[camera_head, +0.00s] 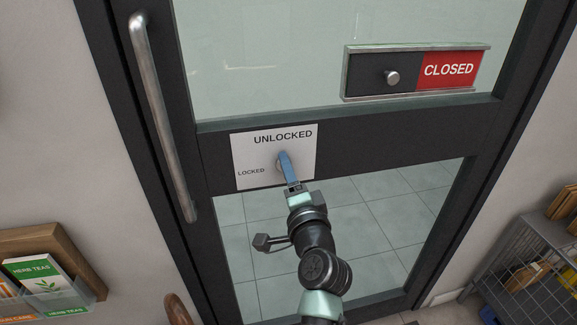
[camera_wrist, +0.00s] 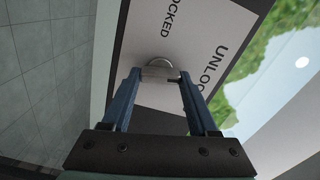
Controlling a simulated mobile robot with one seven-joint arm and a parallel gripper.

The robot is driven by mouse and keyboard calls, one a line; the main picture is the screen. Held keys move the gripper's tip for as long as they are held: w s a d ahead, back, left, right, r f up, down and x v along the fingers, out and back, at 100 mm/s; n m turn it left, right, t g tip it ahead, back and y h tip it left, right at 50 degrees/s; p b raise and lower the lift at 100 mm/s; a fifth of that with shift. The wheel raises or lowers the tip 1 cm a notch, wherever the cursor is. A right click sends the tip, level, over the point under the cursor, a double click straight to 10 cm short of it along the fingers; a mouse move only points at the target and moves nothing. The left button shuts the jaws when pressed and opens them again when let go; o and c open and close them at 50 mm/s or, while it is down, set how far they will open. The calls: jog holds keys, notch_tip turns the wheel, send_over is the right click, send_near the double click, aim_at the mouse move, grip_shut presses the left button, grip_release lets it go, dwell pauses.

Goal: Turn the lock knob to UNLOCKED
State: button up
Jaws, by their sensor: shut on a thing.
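The lock knob (camera_wrist: 159,68) is a small metal knob on a white plate (camera_head: 246,153) on the dark door's middle rail. The plate reads UNLOCKED at the top and LOCKED at the left. My gripper (camera_head: 283,158) reaches up to the plate from below, its blue fingers at the knob. In the wrist view my gripper (camera_wrist: 160,75) has a finger on each side of the knob's metal grip and is shut on it. In the head view the fingers hide most of the knob, so its pointing direction is hard to tell.
A long metal door handle (camera_head: 160,115) runs down the door's left side. A sliding sign (camera_head: 448,70) reading CLOSED is mounted above right. A herb tea rack (camera_head: 75,285) hangs at lower left. A wire basket (camera_head: 530,265) stands at lower right.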

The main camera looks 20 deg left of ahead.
jog(key=shift+m+p, duration=0.5)
jog(key=shift+m, duration=0.8)
jog(key=o, duration=1.4)
jog(key=v, duration=1.3)
